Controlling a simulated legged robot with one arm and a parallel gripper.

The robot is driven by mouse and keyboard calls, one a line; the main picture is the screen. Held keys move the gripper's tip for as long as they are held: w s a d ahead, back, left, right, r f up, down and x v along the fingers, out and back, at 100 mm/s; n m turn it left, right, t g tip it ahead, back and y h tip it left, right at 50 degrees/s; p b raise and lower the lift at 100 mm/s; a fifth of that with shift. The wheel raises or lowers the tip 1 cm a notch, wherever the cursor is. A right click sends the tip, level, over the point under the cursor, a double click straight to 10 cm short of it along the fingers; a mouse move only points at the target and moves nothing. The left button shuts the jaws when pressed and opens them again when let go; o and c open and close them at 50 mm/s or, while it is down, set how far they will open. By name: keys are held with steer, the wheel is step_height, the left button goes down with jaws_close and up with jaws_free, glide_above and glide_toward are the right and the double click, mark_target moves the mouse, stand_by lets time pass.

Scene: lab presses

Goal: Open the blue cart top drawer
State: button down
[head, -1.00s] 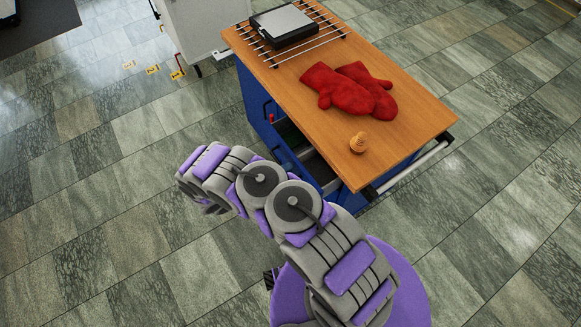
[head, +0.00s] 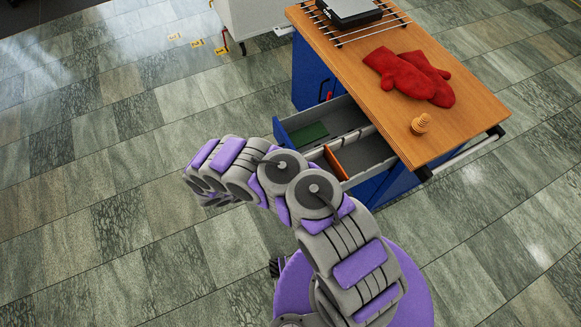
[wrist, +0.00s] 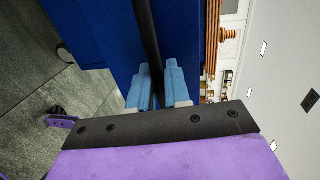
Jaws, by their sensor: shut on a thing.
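The blue cart (head: 309,75) has a wooden top and stands right of centre in the head view. Its top drawer (head: 282,132) is pulled well out, showing its grey inside. In the wrist view, my gripper (wrist: 158,78) has its pale blue fingers on either side of a dark bar handle (wrist: 147,30) and is shut on it. The blue drawer front (wrist: 105,25) lies just beyond the fingers. In the head view my arm hides the gripper, the handle and part of the drawer front.
A green item (head: 308,133) and an orange divider (head: 335,161) are in the drawer. Red mitts (head: 410,77), a small wooden piece (head: 420,124) and a rack (head: 372,28) are on top. A white cabinet (head: 262,17) stands behind.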

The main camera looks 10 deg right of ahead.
steer(key=shift+s+a+f, duration=0.25)
steer(key=shift+s+f, duration=0.05)
steer(key=c, duration=1.4)
jaws_free()
steer(key=shift+a, duration=0.1)
steer(key=shift+o, duration=0.6)
steer(key=shift+w+r, duration=0.15)
steer(key=p+v, duration=0.2)
steer(key=v, duration=1.5)
steer(key=shift+a, duration=0.15)
steer(key=shift+r, duration=0.1)
